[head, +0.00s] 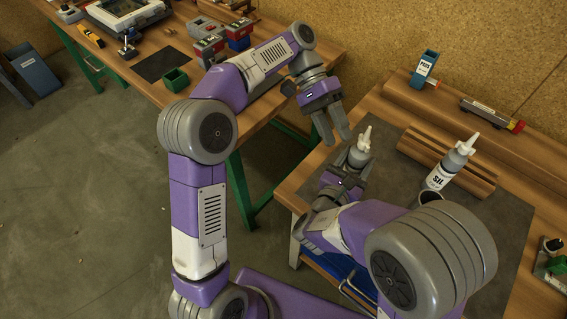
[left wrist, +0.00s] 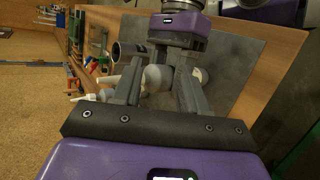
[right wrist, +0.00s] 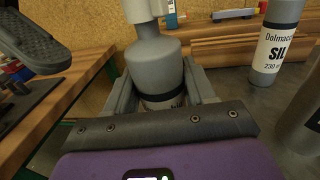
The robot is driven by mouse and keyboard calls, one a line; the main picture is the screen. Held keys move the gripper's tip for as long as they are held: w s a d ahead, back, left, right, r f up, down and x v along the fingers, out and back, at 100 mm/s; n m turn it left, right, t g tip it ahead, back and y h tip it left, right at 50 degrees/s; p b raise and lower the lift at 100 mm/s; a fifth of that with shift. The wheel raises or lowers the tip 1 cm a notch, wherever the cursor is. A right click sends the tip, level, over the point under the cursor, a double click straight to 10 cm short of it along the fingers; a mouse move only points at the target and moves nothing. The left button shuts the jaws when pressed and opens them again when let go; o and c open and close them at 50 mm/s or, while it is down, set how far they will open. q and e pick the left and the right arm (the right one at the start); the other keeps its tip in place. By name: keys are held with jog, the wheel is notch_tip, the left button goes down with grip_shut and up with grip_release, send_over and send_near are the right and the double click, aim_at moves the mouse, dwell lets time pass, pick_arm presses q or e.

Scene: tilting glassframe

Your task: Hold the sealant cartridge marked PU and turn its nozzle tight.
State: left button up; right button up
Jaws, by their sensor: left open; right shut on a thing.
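A grey cartridge with a white nozzle (head: 364,138) stands upright in my right gripper (head: 350,172). In the right wrist view its grey body (right wrist: 155,65) sits between the fingers, and its label is mostly hidden, so I cannot read PU. The white nozzle base (right wrist: 142,10) is cut off at the top. My left gripper (head: 334,131) is open and empty, just left of the nozzle in the head view. In the left wrist view a grey body (left wrist: 157,80) shows between and beyond its fingers. One left finger (right wrist: 35,40) shows at upper left in the right wrist view.
A cartridge marked SIL (head: 440,176) stands to the right, before wooden rails (head: 450,160). A grey open tube (head: 429,198) stands nearer me. A blue block (head: 424,70) and a long grey tool (head: 490,113) lie at the back. Another bench (head: 150,45) is at left.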

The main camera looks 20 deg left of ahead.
pick_arm(q)
notch_tip(320, 180, up, 10)
jog(key=w+d+n+t+y, duration=0.1)
jog(key=n+t+y, duration=0.15)
jog(key=n, duration=0.75)
jog(key=d+n+t+y, duration=0.2)
jog(key=n+t, duration=0.2)
jog(key=n, duration=0.7)
jog(key=w+a+f+n+y, duration=0.1)
jog(key=w+a+f, duration=0.25)
jog(key=f, duration=0.65)
jog(key=w+a+f+y, duration=0.1)
jog(key=w+a+f, duration=0.3)
jog(key=f, duration=0.5)
jog(key=s+a+f+m+g, duration=0.1)
jog(key=s+a+f, duration=0.2)
jog(key=f, duration=0.4)
jog(key=s+a+f+m+g, duration=0.1)
jog(key=s+a+f, duration=0.2)
jog(key=a+f, duration=0.2)
jog(key=shift+x, duration=0.95)
